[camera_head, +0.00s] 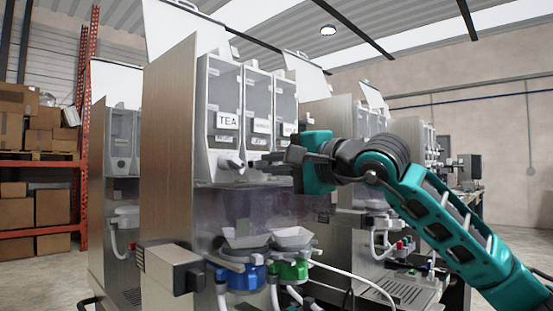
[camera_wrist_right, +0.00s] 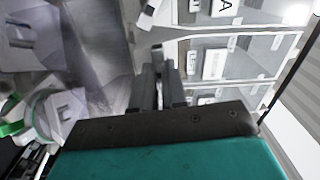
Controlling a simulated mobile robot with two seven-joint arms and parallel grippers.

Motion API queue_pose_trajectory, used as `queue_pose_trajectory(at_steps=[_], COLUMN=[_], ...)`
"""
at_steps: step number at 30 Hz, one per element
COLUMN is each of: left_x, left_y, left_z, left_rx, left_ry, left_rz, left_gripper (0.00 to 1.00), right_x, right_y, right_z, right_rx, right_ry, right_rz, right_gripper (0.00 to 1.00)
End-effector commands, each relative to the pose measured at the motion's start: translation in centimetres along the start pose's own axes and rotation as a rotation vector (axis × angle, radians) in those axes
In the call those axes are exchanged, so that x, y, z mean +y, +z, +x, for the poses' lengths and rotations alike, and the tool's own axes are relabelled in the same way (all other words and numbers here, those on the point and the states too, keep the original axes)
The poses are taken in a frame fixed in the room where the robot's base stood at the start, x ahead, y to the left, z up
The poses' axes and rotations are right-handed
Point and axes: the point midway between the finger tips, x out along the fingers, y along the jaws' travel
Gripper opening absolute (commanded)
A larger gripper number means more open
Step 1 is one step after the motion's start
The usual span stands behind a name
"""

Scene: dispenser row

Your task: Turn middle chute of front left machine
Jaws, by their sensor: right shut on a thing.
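The front left machine (camera_head: 168,140) has three clear canisters side by side. The right canister (camera_head: 284,98) is partly behind the gripper body. My left gripper is out of view.
Below the canisters are two funnels (camera_head: 246,239) over a blue holder (camera_head: 245,277) and a green holder (camera_head: 290,270). A box-like part (camera_head: 172,268) juts out at lower left. More machines stand behind. Shelves with cartons (camera_head: 36,205) are at far left.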

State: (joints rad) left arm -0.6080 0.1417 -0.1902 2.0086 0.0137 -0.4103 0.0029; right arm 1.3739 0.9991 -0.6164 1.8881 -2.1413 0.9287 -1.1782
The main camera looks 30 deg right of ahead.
Motion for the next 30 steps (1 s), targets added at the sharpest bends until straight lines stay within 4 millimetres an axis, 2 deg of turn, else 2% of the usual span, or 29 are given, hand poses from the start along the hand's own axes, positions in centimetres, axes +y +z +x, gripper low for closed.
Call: queue_pose_trajectory(at_steps=[6,15,30], left_x=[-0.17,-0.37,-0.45], left_y=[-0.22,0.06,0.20], left_z=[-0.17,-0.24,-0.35], left_rx=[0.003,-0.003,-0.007], left_ry=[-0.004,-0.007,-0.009], left_rz=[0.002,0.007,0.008], left_gripper=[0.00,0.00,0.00], right_x=[0.17,0.37,0.47], right_y=[-0.05,-0.09,-0.12], right_z=[-0.01,-0.02,-0.01], right_rx=[0.001,0.001,0.001], right_ry=[0.001,0.001,0.000], right_rz=[-0.180,-0.349,-0.418], right_gripper=[0.00,0.00,0.00])
